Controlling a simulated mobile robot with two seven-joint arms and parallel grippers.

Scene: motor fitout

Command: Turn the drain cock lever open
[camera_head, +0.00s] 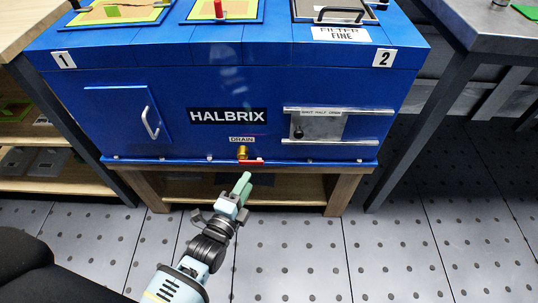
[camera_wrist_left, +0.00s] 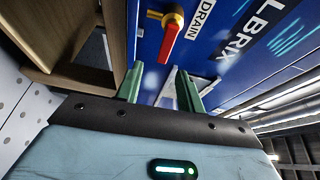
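The drain cock has a brass body (camera_head: 242,152) under the DRAIN label, low on the front of the blue HALBRIX housing (camera_head: 180,140). Its red lever (camera_head: 252,162) points to the right in the head view, roughly level along the housing's bottom edge. The left wrist view also shows the red lever (camera_wrist_left: 170,42) and the brass body (camera_wrist_left: 176,17), beyond the fingertips. My left gripper (camera_head: 244,183) is in front of and below the cock, apart from the lever. In the left wrist view its green fingers (camera_wrist_left: 160,82) stand apart with nothing held between them. My right gripper is not in view.
A wooden stand (camera_head: 160,180) carries the housing, with an open shelf below the cock. A sliding metal plate (camera_head: 322,126) and a door with a handle (camera_head: 150,122) are on the housing's front. A grey workbench (camera_head: 485,30) stands at right. The tiled floor in front is clear.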

